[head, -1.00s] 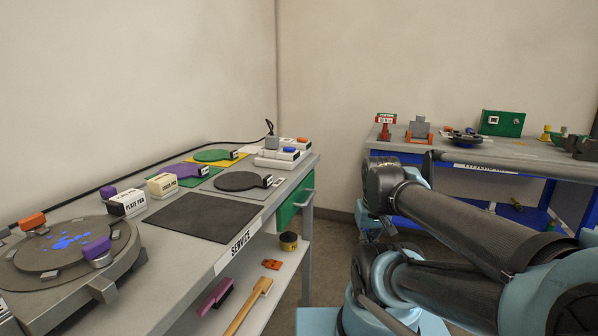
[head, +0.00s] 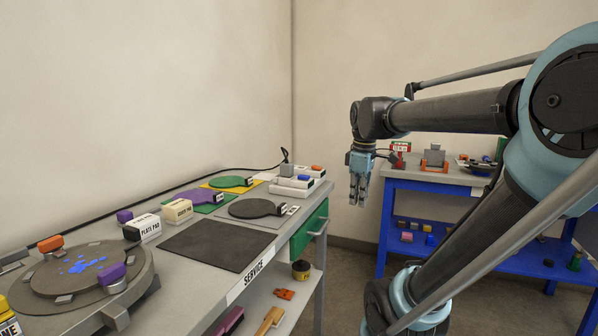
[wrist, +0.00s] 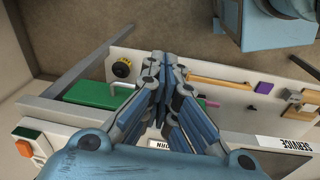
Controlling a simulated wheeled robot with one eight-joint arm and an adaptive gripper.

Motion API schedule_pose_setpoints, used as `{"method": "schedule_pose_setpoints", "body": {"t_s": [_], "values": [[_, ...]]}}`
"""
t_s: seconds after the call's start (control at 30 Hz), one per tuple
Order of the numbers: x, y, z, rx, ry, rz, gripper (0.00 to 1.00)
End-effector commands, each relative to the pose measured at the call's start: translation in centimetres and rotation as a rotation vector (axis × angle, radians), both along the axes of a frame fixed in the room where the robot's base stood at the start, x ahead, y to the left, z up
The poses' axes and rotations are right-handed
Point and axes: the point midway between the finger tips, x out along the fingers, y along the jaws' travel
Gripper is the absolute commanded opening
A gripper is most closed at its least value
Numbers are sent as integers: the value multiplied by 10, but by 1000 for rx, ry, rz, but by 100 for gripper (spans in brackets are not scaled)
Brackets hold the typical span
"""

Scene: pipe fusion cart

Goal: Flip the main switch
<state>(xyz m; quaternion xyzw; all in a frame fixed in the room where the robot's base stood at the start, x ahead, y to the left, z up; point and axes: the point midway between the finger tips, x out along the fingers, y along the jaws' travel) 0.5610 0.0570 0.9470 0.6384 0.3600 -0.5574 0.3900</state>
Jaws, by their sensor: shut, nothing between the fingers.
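No part in view is readably marked as the main switch. White boxes with coloured buttons (head: 293,187) stand at the far right corner of the service cart (head: 235,295). An orange and green control (wrist: 25,140) shows at the lower left of the wrist view; I cannot tell whether it is the switch. My gripper (head: 359,203) points down, shut and empty, in the air to the right of the cart's far corner. In the wrist view its fingertips (wrist: 160,55) are together, beyond the green drawer (wrist: 100,95). The drawer also shows in the head view (head: 309,228).
A plate with orange and purple clamps (head: 140,270) and a dark mat (head: 215,245) lie on the cart. A blue-framed bench (head: 430,186) stands behind my arm, carrying a red stand (head: 398,150) and other parts. A black cable runs along the wall.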

Motion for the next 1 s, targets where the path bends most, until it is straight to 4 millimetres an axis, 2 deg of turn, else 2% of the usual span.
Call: {"method": "schedule_pose_setpoints", "body": {"t_s": [0.1, 0.5, 0.8, 1.0], "values": [[24, 15, 27, -17, 8, 176, 0], [95, 73, 101, -68, 32, 776, 0], [143, 127, 144, -95, 45, 1227, 0], [168, 160, 164, -106, 50, 1487, 0]]}}
